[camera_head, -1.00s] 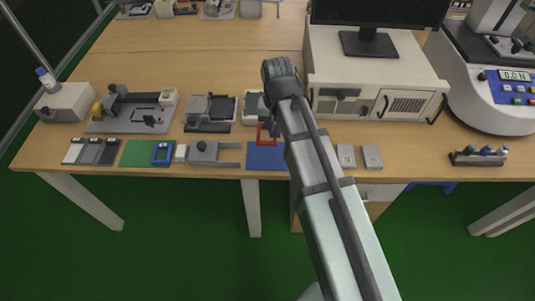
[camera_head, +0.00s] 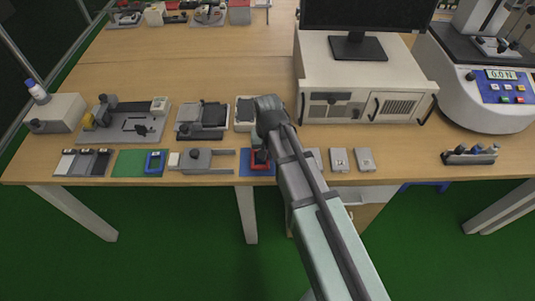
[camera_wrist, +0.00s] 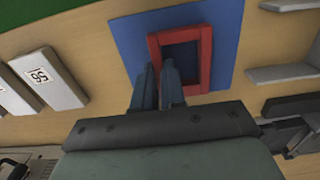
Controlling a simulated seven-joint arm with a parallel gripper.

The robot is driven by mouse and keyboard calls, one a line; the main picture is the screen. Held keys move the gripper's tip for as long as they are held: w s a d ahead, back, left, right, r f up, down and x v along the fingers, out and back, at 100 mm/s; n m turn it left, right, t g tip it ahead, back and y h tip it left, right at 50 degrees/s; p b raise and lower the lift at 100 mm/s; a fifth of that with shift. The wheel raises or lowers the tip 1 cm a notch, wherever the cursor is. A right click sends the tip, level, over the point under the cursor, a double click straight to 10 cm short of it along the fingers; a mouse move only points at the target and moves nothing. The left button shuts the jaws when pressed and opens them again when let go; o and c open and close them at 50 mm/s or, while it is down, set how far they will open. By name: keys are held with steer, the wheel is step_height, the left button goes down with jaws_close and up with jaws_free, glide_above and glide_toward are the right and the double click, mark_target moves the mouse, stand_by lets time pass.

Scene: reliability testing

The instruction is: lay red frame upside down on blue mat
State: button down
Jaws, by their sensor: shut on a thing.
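The red frame (camera_head: 262,167) is at the blue mat (camera_head: 244,169), partly hidden by my arm in the head view. In the wrist view the red frame (camera_wrist: 207,44) lies flat over the blue mat (camera_wrist: 128,38), with a dark panel inside its border. My gripper (camera_wrist: 160,72) is shut on the red frame at its near left corner. I cannot tell whether the frame touches the mat, nor which face is up.
A green mat (camera_head: 128,163) with a blue frame (camera_head: 155,162) lies to the left. A grey fixture (camera_head: 205,160) with two prongs stands between the mats. Two small grey blocks (camera_head: 339,160) lie to the right of my arm. A large white cabinet (camera_head: 312,72) stands behind.

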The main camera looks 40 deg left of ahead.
steer(key=shift+f, duration=0.35)
steer(key=c, duration=1.2)
jaws_free()
step_height(320, 180, up, 12)
steer(key=shift+r, duration=0.15)
steer(key=shift+w, duration=0.1)
